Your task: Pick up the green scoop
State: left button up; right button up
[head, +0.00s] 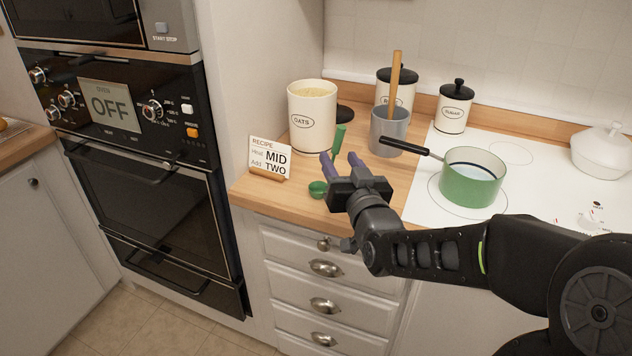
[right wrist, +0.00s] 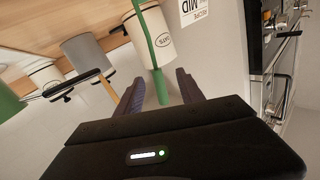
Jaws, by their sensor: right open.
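The green scoop's bowl (head: 318,189) rests near the counter's front edge, left of my right gripper (head: 341,161). Its green handle (head: 339,137) shows beyond the fingertips, beside the oats canister. My right gripper is open, with its fingers pointing toward the back of the counter. In the right wrist view, the long green handle (right wrist: 150,35) runs down from the top edge, and its wider end (right wrist: 162,88) appears between the open fingers (right wrist: 157,88). I cannot tell whether the fingers touch it. The middle of the scoop is hidden by my gripper in the head view. My left gripper is not in view.
A cream oats canister (head: 312,117) stands behind the scoop. A recipe card (head: 269,158) is at its left. A grey crock (head: 389,131) with a wooden utensil and a green pot (head: 470,178) with a black handle stand at the right. Drawers are below the counter.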

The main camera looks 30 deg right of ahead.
aim_at(336, 152)
jog(key=shift+x, duration=1.35)
jog(key=shift+d, duration=0.15)
jog(key=shift+w+d+p, duration=0.2)
jog(key=shift+w+p, duration=0.25)
jog(key=p+x, duration=0.1)
jog(key=x, duration=0.3)
jog(key=shift+f, duration=0.15)
jog(key=shift+c, duration=0.5)
grip_shut()
